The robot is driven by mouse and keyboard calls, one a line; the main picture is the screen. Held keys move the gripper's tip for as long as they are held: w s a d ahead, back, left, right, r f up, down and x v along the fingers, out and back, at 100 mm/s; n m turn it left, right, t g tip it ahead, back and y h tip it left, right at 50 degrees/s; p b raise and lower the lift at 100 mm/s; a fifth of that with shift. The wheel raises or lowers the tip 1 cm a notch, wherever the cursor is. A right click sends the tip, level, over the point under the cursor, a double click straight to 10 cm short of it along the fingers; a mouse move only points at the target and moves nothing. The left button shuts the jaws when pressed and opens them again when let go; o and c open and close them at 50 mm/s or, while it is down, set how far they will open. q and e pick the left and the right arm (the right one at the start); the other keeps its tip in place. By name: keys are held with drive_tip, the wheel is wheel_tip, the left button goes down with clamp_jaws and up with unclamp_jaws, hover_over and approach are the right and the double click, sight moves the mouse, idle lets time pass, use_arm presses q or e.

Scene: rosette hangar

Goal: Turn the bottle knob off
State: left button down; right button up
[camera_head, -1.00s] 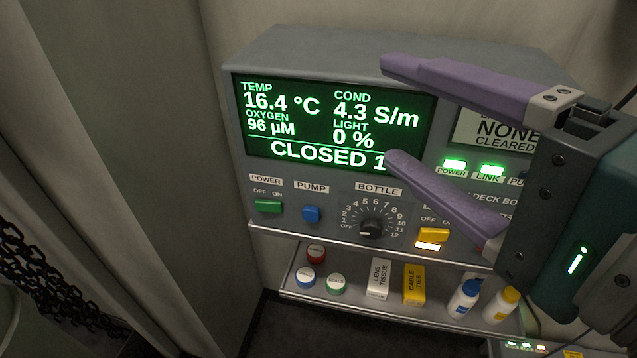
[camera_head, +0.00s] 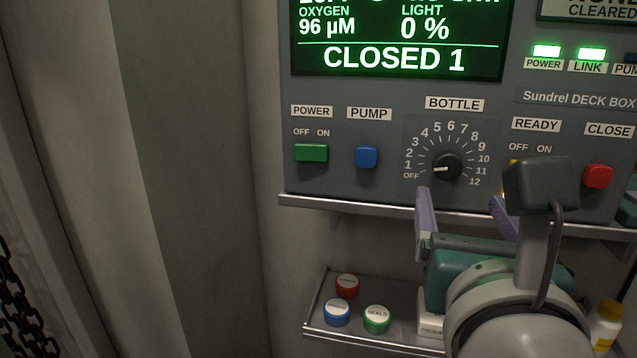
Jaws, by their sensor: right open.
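The bottle knob (camera_head: 447,168) is a round black dial under the BOTTLE label on the grey deck box. Its scale runs from OFF at the lower left through 1 to 12. Its white mark points left, towards the OFF and 1 end; I cannot tell exactly which it meets. My right gripper (camera_head: 461,196) is open, with its two purple fingers apart just below the knob in the picture. Nothing shows between the fingers, and I cannot tell whether they touch the panel. The display (camera_head: 400,40) reads CLOSED 1. My left gripper is out of view.
A green power switch (camera_head: 311,153), a blue pump button (camera_head: 366,157) and a red close button (camera_head: 598,176) flank the knob. My right arm partly hides the yellow ready switch. A metal shelf (camera_head: 386,338) below holds small lidded jars and a yellow-capped bottle (camera_head: 607,326).

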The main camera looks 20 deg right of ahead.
sight(449, 169)
drive_tip(key=x, duration=0.9)
drive_tip(key=shift+r, duration=0.15)
drive_tip(key=shift+p, duration=0.3)
clamp_jaws()
